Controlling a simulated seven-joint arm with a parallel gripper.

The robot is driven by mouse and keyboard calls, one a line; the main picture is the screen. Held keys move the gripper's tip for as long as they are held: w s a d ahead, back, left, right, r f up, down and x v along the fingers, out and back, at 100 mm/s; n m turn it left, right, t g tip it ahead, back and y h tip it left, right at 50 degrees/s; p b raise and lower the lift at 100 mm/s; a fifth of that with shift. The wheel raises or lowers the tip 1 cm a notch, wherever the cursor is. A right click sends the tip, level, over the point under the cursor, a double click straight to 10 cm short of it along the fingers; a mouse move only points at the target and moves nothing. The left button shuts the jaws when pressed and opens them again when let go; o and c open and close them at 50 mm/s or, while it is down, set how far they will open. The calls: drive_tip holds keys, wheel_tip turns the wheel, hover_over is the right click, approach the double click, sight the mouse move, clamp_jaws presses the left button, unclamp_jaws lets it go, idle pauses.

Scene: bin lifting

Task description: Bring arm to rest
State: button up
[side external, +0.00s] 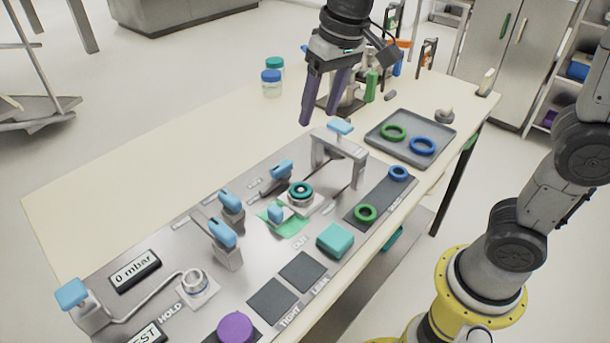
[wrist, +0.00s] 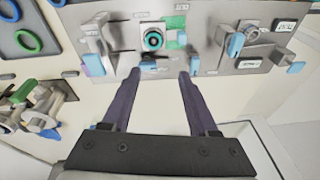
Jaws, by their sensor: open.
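My gripper (side external: 324,97) hangs above the back part of the table, with its two dark purple fingers apart and nothing between them. In the wrist view my gripper (wrist: 160,74) is also open and empty. Its fingertips point toward the panel's edge and appear apart from it. The metal panel (side external: 160,240) on the table carries several blue-handled levers, a round fitting with a teal ring (side external: 300,192), a teal block (side external: 335,240) and a purple knob (side external: 235,328).
A grey tray (side external: 408,152) with a green ring (side external: 393,132) and a blue ring (side external: 422,146) lies at the right. The table's left part is clear.

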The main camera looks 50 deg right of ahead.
drive_tip(key=s+d+t, duration=0.2)
drive_tip(key=s+d, duration=0.4)
drive_tip(key=s, duration=0.6)
drive_tip(key=s+d+f+n+t, duration=0.1)
drive_tip(key=s+f, duration=0.4)
drive_tip(key=s, duration=0.1)
drive_tip(key=shift+d+f+n+h, duration=0.15)
drive_tip(key=shift+d+n+h, duration=0.15)
idle(0.5)
